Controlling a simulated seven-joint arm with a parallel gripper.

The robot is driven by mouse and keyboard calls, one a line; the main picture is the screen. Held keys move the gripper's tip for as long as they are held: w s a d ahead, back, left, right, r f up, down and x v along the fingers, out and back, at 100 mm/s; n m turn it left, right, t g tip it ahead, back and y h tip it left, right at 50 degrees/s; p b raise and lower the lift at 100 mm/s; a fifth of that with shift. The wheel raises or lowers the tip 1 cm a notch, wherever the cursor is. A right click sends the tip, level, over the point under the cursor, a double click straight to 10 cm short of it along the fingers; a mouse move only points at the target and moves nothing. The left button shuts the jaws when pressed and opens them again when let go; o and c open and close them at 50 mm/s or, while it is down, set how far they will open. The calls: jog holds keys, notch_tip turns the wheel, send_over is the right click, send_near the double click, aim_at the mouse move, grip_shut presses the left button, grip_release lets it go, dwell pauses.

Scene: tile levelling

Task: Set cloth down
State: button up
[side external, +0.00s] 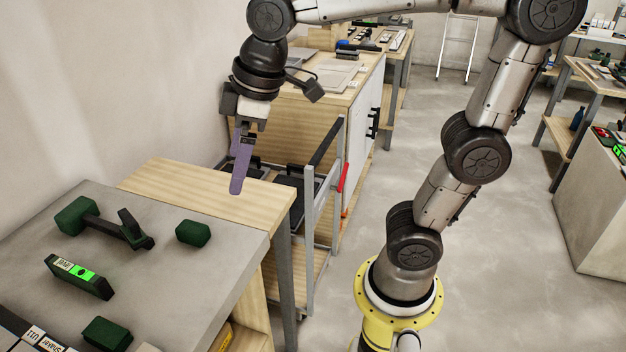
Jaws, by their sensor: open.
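My gripper (243,122) is at upper left, pointing down above the pale wooden worktop, and its jaws are open. A long, thin purple piece (242,165), perhaps the cloth, hangs straight down at the jaws. Its rounded lower end appears in front of the worktop's right part. I cannot tell whether it touches the worktop or how it sits between the fingers. No other cloth is clearly visible.
The wooden worktop (165,182) has bare room. A metal-framed cart (310,215) stands beyond it.

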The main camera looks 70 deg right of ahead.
jog(key=s+d+f+m+t, duration=0.1)
jog(key=s+d+f+m, duration=0.1)
jog(key=s, duration=0.3)
jog(key=s+d+f+m, duration=0.3)
jog(key=s+m, duration=0.1)
jog(key=s, duration=0.2)
jog(key=shift+s+d+f+t+h, duration=0.2)
jog(key=shift+s+d+t+h, duration=0.1)
jog(key=shift+t+h, duration=0.1)
dwell(0.4)
